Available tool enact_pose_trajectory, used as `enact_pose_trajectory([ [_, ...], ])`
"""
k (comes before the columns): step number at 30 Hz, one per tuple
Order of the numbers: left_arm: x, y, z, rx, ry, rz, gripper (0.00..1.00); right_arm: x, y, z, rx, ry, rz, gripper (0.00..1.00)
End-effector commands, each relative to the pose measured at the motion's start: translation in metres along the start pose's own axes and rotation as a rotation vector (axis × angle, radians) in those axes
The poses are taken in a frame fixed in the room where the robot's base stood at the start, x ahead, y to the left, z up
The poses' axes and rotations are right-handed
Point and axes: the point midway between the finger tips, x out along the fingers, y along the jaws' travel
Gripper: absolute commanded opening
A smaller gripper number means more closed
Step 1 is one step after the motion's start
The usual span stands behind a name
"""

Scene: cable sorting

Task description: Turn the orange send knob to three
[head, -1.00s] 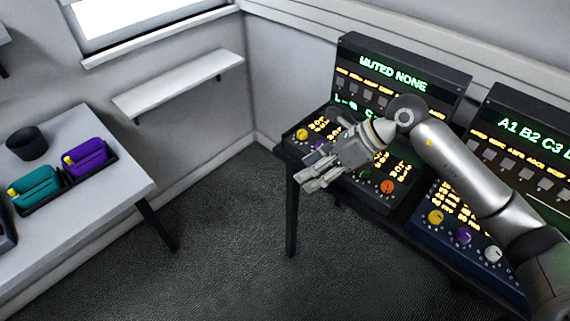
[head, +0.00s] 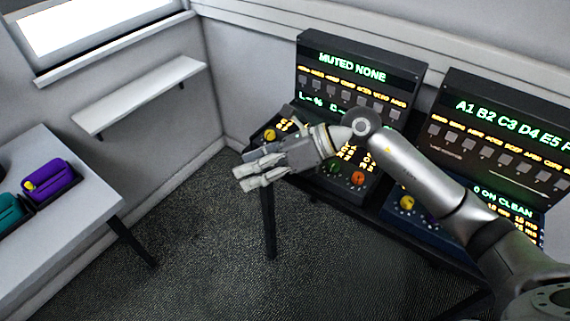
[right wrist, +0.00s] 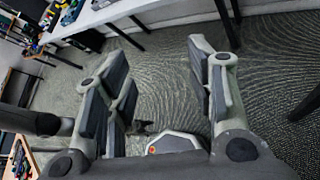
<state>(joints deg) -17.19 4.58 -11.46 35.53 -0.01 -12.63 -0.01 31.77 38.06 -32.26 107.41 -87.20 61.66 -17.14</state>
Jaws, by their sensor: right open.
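The orange knob (head: 358,178) sits at the front right of the left console (head: 318,188), with a green knob (head: 333,167) to its left. I cannot read its setting at this size. My right gripper (head: 248,176) is open and empty, left of the orange knob and in front of the console, pointing left. My right forearm and hand hide part of the console's labels and middle. My left gripper is not in view.
A second console with a blue knob panel (head: 408,202) stands to the right, partly behind my right arm. A white side table (head: 95,190) with purple (head: 50,180) and teal cases is at left. A wall shelf (head: 140,95) hangs behind. Carpet between is clear.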

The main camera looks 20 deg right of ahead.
Motion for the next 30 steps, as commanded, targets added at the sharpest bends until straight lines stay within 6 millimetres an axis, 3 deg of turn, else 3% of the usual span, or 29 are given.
enact_pose_trajectory([
  [5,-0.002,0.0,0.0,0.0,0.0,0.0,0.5,-0.005,-0.009,-0.004,-0.012,0.049,-0.023,0.5],
  [8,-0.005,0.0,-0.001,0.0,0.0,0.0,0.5,-0.022,-0.034,-0.021,-0.034,0.199,-0.09,0.5],
  [11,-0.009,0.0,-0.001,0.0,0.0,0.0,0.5,-0.061,-0.071,-0.044,-0.04,0.419,-0.197,0.5],
  [15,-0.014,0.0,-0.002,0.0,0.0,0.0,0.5,-0.138,-0.115,-0.07,0.009,0.707,-0.356,0.5],
  [18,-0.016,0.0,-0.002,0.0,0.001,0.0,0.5,-0.188,-0.13,-0.08,0.062,0.85,-0.44,0.5],
  [21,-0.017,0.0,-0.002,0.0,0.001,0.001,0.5,-0.218,-0.136,-0.085,0.103,0.932,-0.488,0.5],
  [24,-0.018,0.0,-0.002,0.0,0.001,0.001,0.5,-0.228,-0.139,-0.09,0.121,0.964,-0.504,0.5],
  [30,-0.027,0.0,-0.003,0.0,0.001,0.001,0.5,-0.215,-0.146,-0.112,0.123,0.967,-0.5,0.5],
])
